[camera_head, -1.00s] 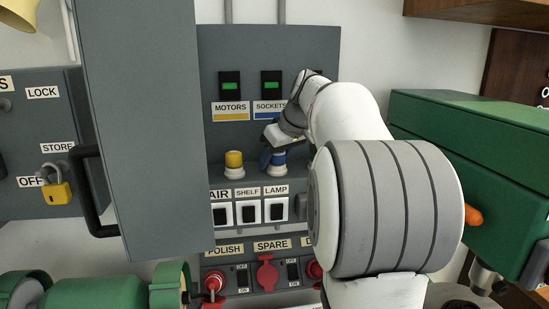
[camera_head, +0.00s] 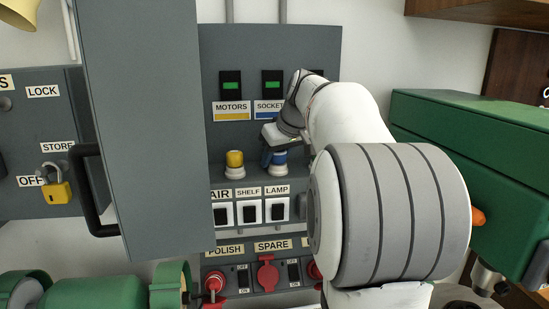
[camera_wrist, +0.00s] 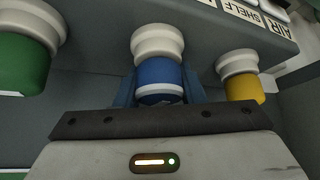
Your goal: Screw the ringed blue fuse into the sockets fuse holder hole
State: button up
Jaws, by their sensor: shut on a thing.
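The ringed blue fuse (camera_wrist: 160,80), blue with a white band, shows in the middle of the wrist view. Its far end meets the white ringed holder (camera_wrist: 157,42) on the grey panel; how deep it sits in the hole cannot be seen. My gripper (camera_wrist: 160,92) is shut on it, with a blue finger on each side. In the head view, my gripper (camera_head: 272,156) is at the blue fuse (camera_head: 280,157) under the SOCKETS label (camera_head: 269,107), and my arm partly covers that label.
A yellow fuse (camera_head: 234,159) sits in a holder to the left, under MOTORS. A green fuse (camera_wrist: 24,62) is on the other side in the wrist view. Rocker switches (camera_head: 249,211) lie just below. An open grey cabinet door (camera_head: 150,130) stands at the left.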

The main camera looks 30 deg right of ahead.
jog(key=shift+f, duration=0.15)
jog(key=shift+d+f+m+h, duration=0.1)
jog(key=shift+m+h, duration=0.3)
jog(key=shift+m, duration=0.5)
jog(key=shift+f+m+h, duration=0.1)
jog(key=shift+m+h, duration=0.4)
jog(key=shift+m, duration=0.3)
jog(key=shift+d+m+h, duration=0.15)
jog(key=shift+m+h, duration=0.35)
jog(key=shift+m, duration=0.4)
jog(key=shift+s+d+m+g+h, duration=0.1)
jog(key=shift+m+g+h, duration=0.35)
jog(key=shift+m, duration=0.35)
